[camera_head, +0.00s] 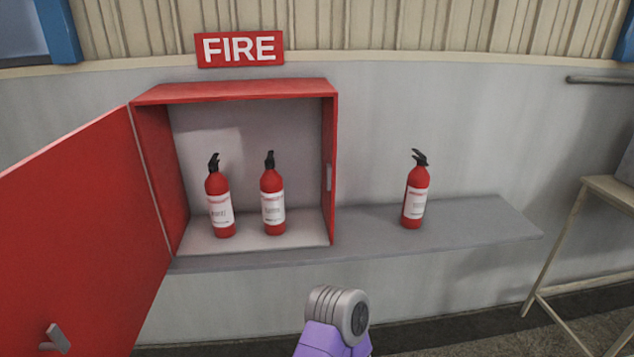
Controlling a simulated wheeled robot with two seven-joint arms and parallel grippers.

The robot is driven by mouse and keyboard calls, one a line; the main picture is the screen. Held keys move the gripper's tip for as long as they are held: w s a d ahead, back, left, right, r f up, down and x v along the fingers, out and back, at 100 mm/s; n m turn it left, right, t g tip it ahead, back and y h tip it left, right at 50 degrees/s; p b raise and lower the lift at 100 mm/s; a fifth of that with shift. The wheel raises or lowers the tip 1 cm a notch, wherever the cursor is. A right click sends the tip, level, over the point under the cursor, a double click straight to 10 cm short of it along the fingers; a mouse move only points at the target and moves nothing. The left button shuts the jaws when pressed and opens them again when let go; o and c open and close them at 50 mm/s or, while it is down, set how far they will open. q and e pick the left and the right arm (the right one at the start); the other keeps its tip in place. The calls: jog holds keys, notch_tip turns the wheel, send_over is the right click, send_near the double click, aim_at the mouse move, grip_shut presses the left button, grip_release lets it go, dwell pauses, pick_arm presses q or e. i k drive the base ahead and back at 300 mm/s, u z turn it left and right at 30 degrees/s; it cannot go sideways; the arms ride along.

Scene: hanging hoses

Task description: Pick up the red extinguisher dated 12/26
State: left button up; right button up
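Three red extinguishers with black handles and white labels are in the head view. One extinguisher (219,203) stands upright at the left inside the open red cabinet (334,150). A second extinguisher (272,200) stands upright beside it in the cabinet. A third extinguisher (415,198) stands upright on the grey shelf (470,225) to the right of the cabinet. The dates on the labels are too small to read. A purple and grey arm link of mine shows at the bottom centre, below the shelf. Neither of my grippers is in view.
The cabinet door (75,235) is swung open to the left, with a grey handle (55,338) low on it. A red FIRE sign (240,49) is above the cabinet. A beige metal-legged table (575,240) stands at the right. The shelf is clear around the third extinguisher.

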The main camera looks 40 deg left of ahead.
aim_at(271, 181)
jog(key=i, duration=1.35)
jog(key=u, duration=3.3)
jog(key=i, duration=0.3)
jog(key=u, duration=0.1)
